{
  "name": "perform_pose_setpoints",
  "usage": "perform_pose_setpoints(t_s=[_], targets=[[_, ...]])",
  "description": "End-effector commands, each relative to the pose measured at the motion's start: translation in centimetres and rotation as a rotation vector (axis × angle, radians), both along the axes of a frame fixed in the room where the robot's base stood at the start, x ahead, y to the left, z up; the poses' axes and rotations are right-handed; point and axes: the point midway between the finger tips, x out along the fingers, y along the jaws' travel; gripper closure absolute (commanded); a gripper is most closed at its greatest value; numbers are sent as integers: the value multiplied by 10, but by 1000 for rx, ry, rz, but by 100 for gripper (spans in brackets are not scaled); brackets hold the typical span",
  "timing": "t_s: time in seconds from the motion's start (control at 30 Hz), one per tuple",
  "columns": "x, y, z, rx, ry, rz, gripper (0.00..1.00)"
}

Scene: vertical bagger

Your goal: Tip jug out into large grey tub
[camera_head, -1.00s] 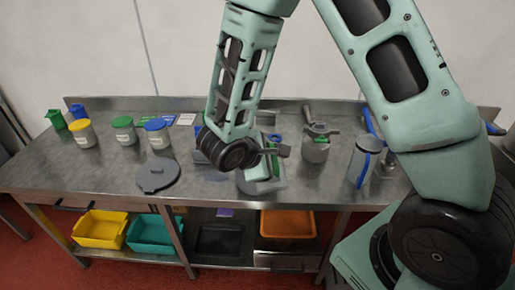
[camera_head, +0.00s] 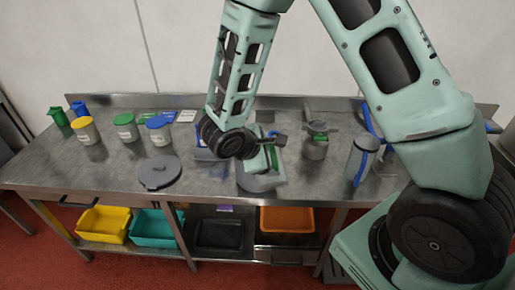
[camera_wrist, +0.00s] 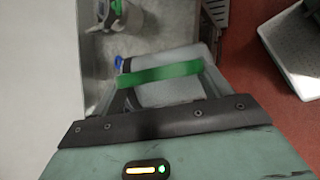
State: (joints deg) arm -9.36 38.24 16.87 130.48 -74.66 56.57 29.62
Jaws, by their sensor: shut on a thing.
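My gripper (camera_head: 268,142) is over the front middle of the steel bench, shut on a pale grey jug with a green band. The jug (camera_wrist: 172,93) shows between my fingers in the wrist view, its green band crossing them. In the head view the jug is mostly hidden by my wrist and fingers. A large grey tub (camera_head: 260,184) stands just below my gripper at the bench's front. I cannot see into the tub, nor tell whether the jug touches it.
A grey jug with a green label (camera_head: 316,146) and a clear jug with a blue band (camera_head: 361,163) stand to the right. A round grey lid (camera_head: 158,172) lies left. Several lidded tubs are at the back left. Coloured trays sit on the lower shelf.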

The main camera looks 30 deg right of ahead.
Motion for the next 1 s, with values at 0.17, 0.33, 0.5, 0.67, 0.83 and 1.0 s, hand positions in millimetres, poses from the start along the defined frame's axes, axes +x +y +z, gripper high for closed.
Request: perform_pose_setpoints(t_s=[0.17, 0.33, 0.5, 0.67, 0.83, 1.0], targets=[[1, 0, 1, 1, 1, -1, 54], [4, -1, 8, 11, 34, -2, 54], [8, -2, 12, 24, 72, -1, 54], [8, -3, 10, 29, 86, 1, 54], [8, -3, 9, 28, 84, 1, 54], [10, -3, 12, 32, 92, -1, 54]])
